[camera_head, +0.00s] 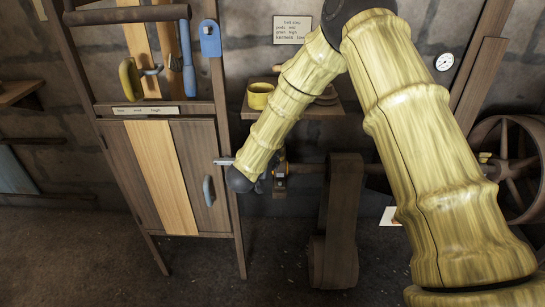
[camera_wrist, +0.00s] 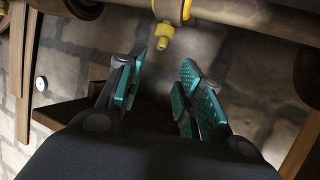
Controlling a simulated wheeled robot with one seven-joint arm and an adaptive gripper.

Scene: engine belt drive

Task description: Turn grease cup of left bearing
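The grease cup (camera_wrist: 165,36) is a small yellow knob with a narrower tip. It sticks out from the bearing (camera_wrist: 172,9) on the dark shaft, at the top middle of the wrist view. My gripper (camera_wrist: 162,82) is open, with teal pads on both fingers and nothing between them. The cup lies just beyond the fingertips, roughly in line with the gap and apart from the pads. In the head view my gripper (camera_head: 268,178) is at the left bearing (camera_head: 281,169), partly hidden behind my wrist. I cannot make out the cup clearly there.
A wooden cabinet (camera_head: 160,178) with hanging tools stands close left of my gripper. A wall shelf (camera_head: 318,112) with a yellow mug (camera_head: 260,96) is above the shaft. A dark belt (camera_head: 338,225) hangs right of the bearing, and a large spoked wheel (camera_head: 515,165) is farther right.

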